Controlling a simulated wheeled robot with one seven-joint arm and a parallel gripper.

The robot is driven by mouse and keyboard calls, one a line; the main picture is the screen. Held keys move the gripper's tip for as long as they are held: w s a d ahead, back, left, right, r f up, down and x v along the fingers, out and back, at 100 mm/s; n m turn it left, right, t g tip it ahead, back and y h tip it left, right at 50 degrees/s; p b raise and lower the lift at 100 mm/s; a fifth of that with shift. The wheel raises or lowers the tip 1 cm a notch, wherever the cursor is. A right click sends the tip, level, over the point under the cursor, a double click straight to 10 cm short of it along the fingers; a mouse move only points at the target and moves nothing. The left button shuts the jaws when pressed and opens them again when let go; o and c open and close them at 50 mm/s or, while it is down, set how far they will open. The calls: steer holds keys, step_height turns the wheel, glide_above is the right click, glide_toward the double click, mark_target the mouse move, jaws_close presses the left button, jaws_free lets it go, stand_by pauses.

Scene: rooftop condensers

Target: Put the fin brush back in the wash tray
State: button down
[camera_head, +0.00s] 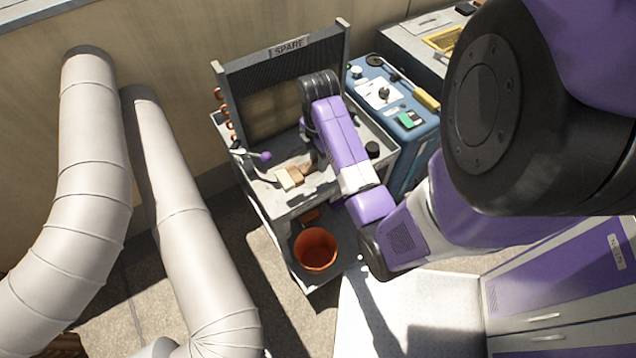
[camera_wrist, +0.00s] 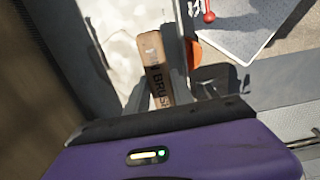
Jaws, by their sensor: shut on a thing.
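The fin brush (camera_head: 290,179) is a pale wooden block in the head view, just above or on the grey top of a cart; I cannot tell whether it touches. In the wrist view the brush (camera_wrist: 153,60) shows its wooden side with dark lettering that reads "BRUSH". My gripper (camera_head: 309,167) is shut on it, pointing down at the cart top in front of the finned panel. My arm hides part of the gripper and of the cart top. I cannot tell for sure which thing is the wash tray.
The finned panel marked "SPARE" (camera_head: 290,47) stands at the cart's back, with copper bends (camera_head: 222,110) on its left. A purple-ended lever (camera_head: 265,155) is left of the brush. An orange bucket (camera_head: 316,249) sits lower. A blue unit (camera_head: 400,100) is at right.

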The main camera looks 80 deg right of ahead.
mark_target(319, 185)
step_height(319, 185, down, 10)
steer(key=shift+f, duration=0.1)
stand_by(0.4)
steer(key=shift+f, duration=0.1)
steer(key=c, duration=1.1)
jaws_free()
